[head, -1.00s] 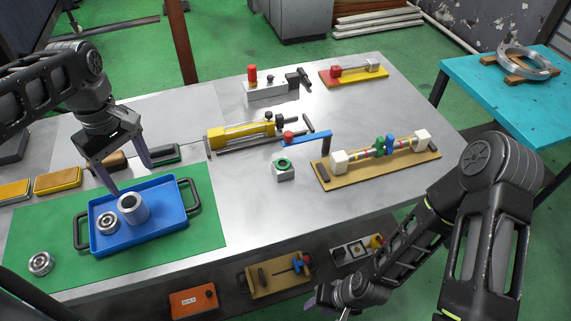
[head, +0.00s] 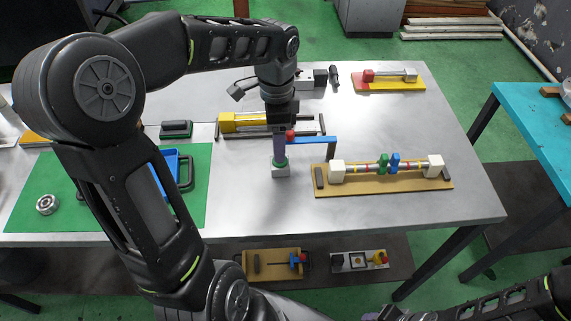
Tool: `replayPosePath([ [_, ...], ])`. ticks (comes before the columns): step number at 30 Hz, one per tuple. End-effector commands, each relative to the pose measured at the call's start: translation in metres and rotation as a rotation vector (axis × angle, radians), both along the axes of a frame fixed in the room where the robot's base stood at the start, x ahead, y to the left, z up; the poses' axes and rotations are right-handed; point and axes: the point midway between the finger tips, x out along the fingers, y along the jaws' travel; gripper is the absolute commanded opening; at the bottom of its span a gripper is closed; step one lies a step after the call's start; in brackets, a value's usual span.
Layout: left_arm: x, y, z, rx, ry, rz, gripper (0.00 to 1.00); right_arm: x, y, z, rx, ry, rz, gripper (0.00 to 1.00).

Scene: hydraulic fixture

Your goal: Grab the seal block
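The block appears to rest on the table. My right gripper (head: 372,316) barely shows at the bottom edge, away from the table, and its opening cannot be seen.
A blue lever with a red knob (head: 312,139) stands close behind the block. A yellow cylinder fixture (head: 243,123) is behind it to the left. A wooden board with a rod and white blocks (head: 400,187) lies to the right. My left arm partly covers the blue tray (head: 186,172).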

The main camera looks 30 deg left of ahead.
Motion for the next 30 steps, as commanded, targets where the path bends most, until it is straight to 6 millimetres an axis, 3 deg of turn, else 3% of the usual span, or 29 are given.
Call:
replayPosePath([
  [8,0.0,0.0,-0.002,-0.001,0.001,0.001,0.69,0.0,0.0,0.0,-0.001,0.001,-0.001,0.36],
  [15,0.0,0.0,-0.024,-0.001,0.003,0.002,0.69,0.0,-0.001,0.002,-0.001,0.001,-0.002,0.36],
  [26,0.0,0.0,-0.028,-0.001,0.001,0.003,0.69,0.0,-0.001,0.003,-0.001,0.001,-0.002,0.36],
  [30,-0.001,0.001,-0.042,-0.002,0.005,0.003,0.69,-0.001,-0.001,0.008,-0.003,0.002,-0.001,0.36],
])
